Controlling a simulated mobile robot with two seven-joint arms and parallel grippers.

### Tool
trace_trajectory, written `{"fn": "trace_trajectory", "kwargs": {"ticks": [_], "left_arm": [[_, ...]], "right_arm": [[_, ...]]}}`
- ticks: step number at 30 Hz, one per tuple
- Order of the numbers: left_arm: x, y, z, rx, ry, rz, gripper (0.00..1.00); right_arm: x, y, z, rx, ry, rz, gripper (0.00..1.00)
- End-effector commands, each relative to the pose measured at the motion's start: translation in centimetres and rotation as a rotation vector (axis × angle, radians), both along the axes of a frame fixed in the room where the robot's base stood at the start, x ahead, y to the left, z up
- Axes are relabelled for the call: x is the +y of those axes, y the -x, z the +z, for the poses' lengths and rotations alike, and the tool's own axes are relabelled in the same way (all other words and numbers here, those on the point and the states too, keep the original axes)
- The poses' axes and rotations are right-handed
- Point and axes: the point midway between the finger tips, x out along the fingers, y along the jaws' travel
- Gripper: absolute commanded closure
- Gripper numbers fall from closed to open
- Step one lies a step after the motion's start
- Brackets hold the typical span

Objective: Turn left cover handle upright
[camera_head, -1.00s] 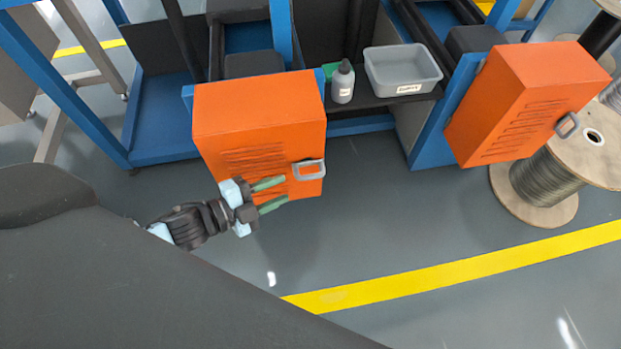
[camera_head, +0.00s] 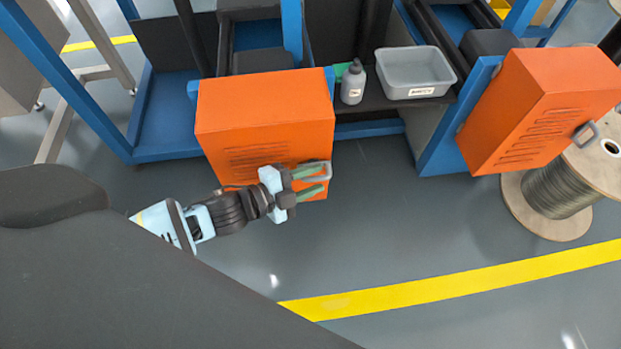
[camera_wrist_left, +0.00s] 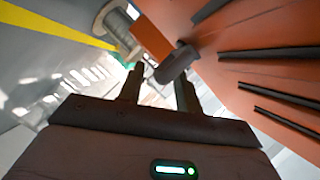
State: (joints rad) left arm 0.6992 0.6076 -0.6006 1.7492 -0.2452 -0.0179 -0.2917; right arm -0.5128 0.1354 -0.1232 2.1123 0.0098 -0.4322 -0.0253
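The left orange cover (camera_head: 262,115) hangs on a blue frame. Its grey handle (camera_head: 329,169) is at the lower right of the slotted face and looks to lie sideways, partly hidden by my fingers. My left gripper (camera_head: 322,178) is open, its green fingers pointing right at the handle. In the left wrist view the handle (camera_wrist_left: 175,63) shows as a dark bar by the tips of my open left gripper (camera_wrist_left: 160,75). I cannot tell whether they touch. My right gripper is out of view.
A second orange cover (camera_head: 545,105) with a handle is at the right, near a wooden cable spool (camera_head: 555,200). A grey bin (camera_head: 415,72) and a bottle (camera_head: 353,83) stand on the shelf between. The floor in front, with a yellow stripe (camera_head: 450,280), is clear.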

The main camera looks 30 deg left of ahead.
Motion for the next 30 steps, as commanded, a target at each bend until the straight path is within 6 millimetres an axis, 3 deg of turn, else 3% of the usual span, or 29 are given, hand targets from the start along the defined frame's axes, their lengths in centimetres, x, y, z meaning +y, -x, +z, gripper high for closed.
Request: {"fn": "trace_trajectory", "kwargs": {"ticks": [4,12,22,30], "left_arm": [[0.0,0.0,0.0,0.001,0.001,0.0,0.66],[0.0,0.0,0.0,0.001,0.001,0.0,1.0],[0.0,0.1,-0.3,-0.011,0.023,0.001,1.0],[0.0,0.1,-0.9,-0.089,0.145,0.004,1.0]], "right_arm": [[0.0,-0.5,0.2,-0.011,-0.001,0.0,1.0],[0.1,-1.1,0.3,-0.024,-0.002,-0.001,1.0],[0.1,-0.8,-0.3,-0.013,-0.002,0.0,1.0],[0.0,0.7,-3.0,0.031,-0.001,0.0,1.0]]}}
